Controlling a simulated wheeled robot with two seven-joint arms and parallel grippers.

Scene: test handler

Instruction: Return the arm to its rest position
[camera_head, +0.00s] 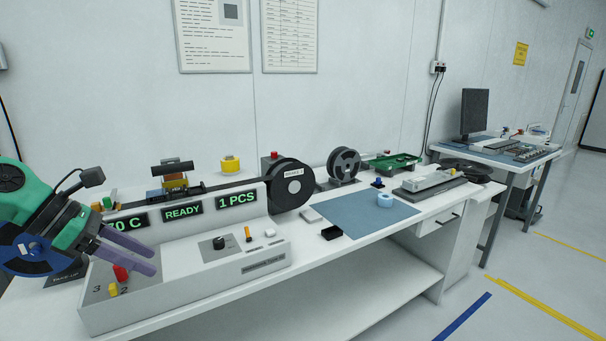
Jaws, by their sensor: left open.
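My left gripper (141,256) comes in from the left edge on its green and blue arm. Its two purple fingers are apart, with nothing visible between them. The fingers are over the left end of the white test handler (188,294), above a red knob (121,273) and a yellow knob (113,290). I cannot tell whether the fingers touch the machine. The handler's displays (182,211) read "READY" and "1 PCS"; the left one is partly covered by my gripper. My right gripper is not in view.
The handler stands on a white bench (330,259). A black reel (290,184) is at its right end. A blue mat (359,216) holds a light blue roll (385,200). A second reel (343,164) and a green tray (392,162) stand behind. A monitor (474,112) is on another table.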

